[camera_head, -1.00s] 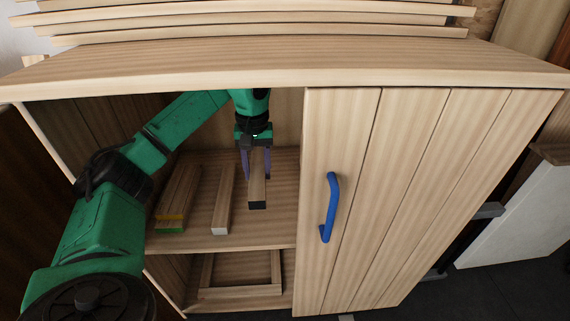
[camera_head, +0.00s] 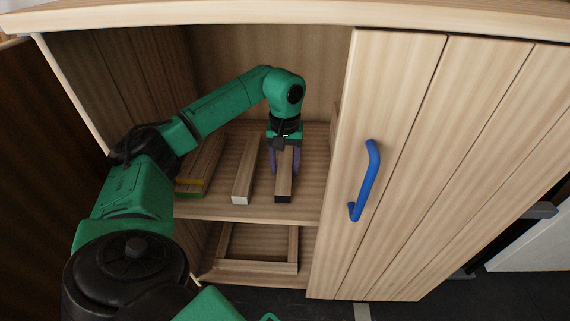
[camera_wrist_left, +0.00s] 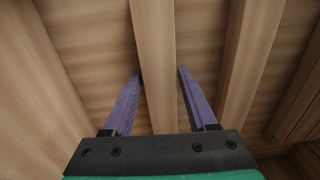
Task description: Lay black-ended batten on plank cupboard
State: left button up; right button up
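The plank cupboard (camera_head: 415,130) has its left side open and shows an upper shelf (camera_head: 215,210). The black-ended batten (camera_head: 284,187) is over this shelf, its black end toward the front. It is low, at or just above the shelf; contact is hard to tell. It also shows in the left wrist view (camera_wrist_left: 155,45), running between the purple fingers. My left gripper (camera_head: 284,168) reaches in from above with one finger on each side of the batten. In the left wrist view the fingertips (camera_wrist_left: 160,76) lie close against its sides. My right gripper is out of view.
A white-ended batten (camera_head: 243,175) lies just left of the black-ended one. Battens with yellow and green ends (camera_head: 200,165) lie farther left. A wooden frame (camera_head: 258,266) is on the lower shelf. The closed door with its blue handle (camera_head: 365,180) bounds the right side.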

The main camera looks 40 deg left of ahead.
aim_at(285, 166)
pick_arm(q)
jog(key=shift+o, duration=0.6)
jog(key=shift+r, duration=0.1)
notch_tip(285, 166, up, 8)
jog(key=p, duration=0.3)
jog(key=shift+p, duration=0.35)
jog(key=shift+f, duration=0.2)
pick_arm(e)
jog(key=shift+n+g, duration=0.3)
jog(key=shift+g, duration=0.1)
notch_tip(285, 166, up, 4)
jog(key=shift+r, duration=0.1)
